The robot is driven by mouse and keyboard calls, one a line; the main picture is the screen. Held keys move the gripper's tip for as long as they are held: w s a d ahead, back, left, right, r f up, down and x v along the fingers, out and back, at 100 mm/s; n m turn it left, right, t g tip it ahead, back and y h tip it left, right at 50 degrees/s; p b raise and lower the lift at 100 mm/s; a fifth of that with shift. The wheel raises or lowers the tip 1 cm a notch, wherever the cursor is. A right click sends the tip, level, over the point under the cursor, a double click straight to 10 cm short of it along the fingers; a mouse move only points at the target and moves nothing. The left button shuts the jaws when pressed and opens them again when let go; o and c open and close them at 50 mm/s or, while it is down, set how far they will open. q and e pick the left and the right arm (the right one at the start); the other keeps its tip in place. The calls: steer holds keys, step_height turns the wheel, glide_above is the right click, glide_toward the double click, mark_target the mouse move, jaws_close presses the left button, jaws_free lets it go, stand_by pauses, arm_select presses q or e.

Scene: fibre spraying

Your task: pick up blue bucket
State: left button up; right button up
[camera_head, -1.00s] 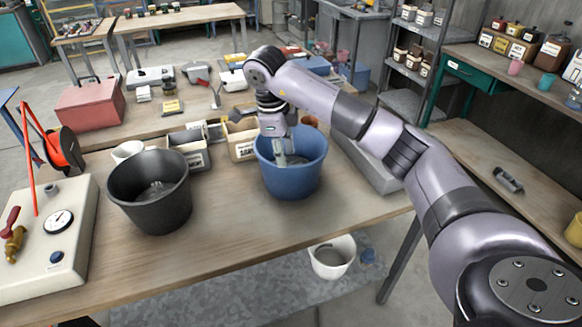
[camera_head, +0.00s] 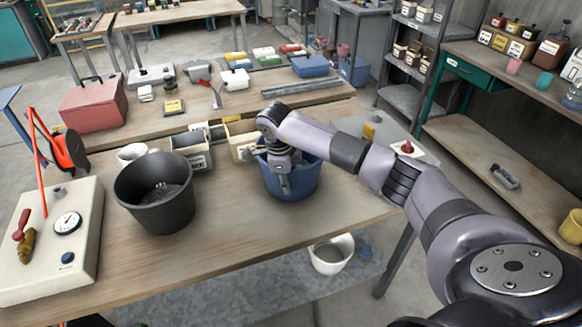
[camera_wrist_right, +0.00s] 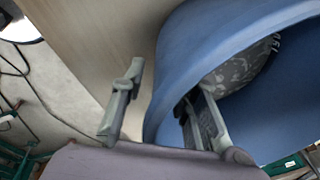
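The blue bucket (camera_head: 302,186) stands upright on the wooden workbench, right of a black bucket. In the wrist view its wall (camera_wrist_right: 185,65) and open inside fill the right side, with some greyish material (camera_wrist_right: 240,66) in it. My right gripper (camera_head: 284,184) is low at the bucket's near side, and my wrist hides part of the rim. In the wrist view the right gripper (camera_wrist_right: 163,105) is open, with one finger outside the bucket and the other inside. The rim lies between them, with a gap at the outer finger. My left gripper is not in view.
The black bucket (camera_head: 153,195) stands to the left, beside a gauge box (camera_head: 52,240). Labelled bins (camera_head: 192,150) stand close behind the buckets. A white bucket (camera_head: 332,256) sits below the bench's front edge. The bench front between is bare.

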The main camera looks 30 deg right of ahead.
steer(key=shift+c, duration=0.3)
jaws_close()
stand_by(0.6)
steer(key=shift+w+r, duration=0.1)
steer(key=shift+r, duration=0.05)
